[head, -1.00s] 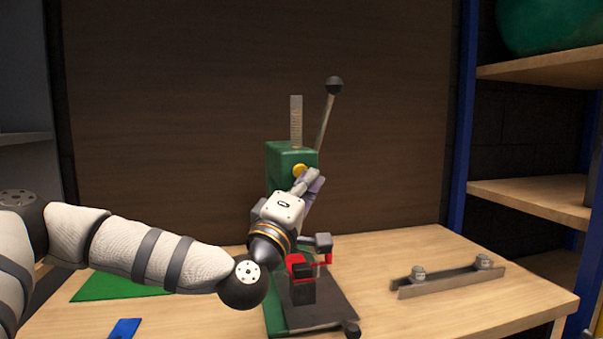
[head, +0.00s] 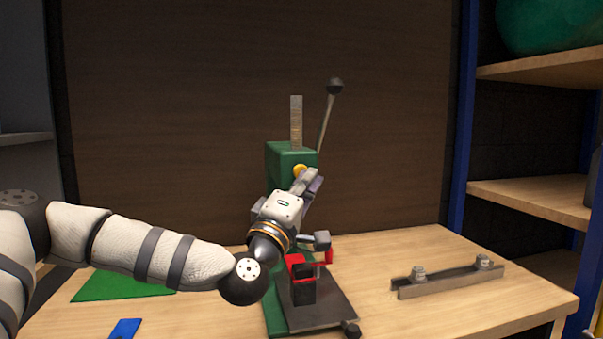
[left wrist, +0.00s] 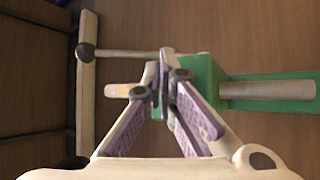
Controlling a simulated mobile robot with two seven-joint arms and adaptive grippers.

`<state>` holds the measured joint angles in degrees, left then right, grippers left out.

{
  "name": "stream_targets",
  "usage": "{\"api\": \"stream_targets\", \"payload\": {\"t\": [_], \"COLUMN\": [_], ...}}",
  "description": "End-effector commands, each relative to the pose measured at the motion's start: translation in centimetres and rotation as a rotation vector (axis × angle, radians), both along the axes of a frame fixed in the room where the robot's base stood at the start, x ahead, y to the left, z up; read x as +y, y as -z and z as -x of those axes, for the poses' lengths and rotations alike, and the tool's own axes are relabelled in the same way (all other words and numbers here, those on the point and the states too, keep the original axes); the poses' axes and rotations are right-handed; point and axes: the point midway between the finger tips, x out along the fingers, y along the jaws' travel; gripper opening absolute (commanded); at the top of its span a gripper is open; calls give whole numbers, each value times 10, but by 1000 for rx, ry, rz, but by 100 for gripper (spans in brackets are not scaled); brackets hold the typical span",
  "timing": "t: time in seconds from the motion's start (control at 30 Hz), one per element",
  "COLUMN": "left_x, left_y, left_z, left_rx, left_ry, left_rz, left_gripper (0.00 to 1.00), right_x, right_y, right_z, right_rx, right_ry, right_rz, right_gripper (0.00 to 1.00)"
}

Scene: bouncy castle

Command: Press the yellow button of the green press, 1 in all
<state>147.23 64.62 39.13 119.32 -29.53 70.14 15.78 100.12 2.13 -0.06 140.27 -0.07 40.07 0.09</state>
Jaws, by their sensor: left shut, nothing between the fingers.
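The green press (head: 283,158) stands on the wooden table with its lever (head: 326,120) raised and leaning right. It also shows sideways in the left wrist view (left wrist: 205,80). The yellow button (head: 299,169) is on the upper front of the press, partly covered by my gripper. My left gripper (head: 304,178) is shut and empty, its fingertips pointing up at the button. In the left wrist view the fingertips (left wrist: 166,62) meet in front of the green body; the button cannot be made out there. Whether the tips touch the button I cannot tell. My right gripper is not in view.
Red and black parts (head: 301,266) sit at the press's base plate. A metal rail (head: 449,277) lies on the table to the right. A green sheet (head: 122,285) and a blue piece (head: 124,328) lie at left. A shelf (head: 530,200) stands at right.

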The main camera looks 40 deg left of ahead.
Motion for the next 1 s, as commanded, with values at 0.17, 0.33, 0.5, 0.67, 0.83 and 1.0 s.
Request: {"api": "stream_targets", "payload": {"t": [0.17, 0.33, 0.5, 0.67, 0.83, 1.0], "left_x": [0, 0, 2, 3, 5, 7], "left_y": [0, 0, 0, 0, 0, 0], "left_z": [0, 0, -2, -3, -4, -6], "left_rx": [0, 0, 0, -1, -1, -1], "left_ry": [1, 0, 0, 1, 0, -1], "left_rz": [0, 0, 0, 1, 1, 0], "left_gripper": [0, 0, 0, 0, 0, 0], "right_x": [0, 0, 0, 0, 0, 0], "right_y": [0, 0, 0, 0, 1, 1], "right_z": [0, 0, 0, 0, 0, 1], "right_rx": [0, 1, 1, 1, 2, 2], "right_ry": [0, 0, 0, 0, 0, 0], "right_rz": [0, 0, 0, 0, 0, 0], "right_gripper": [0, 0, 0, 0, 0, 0]}}
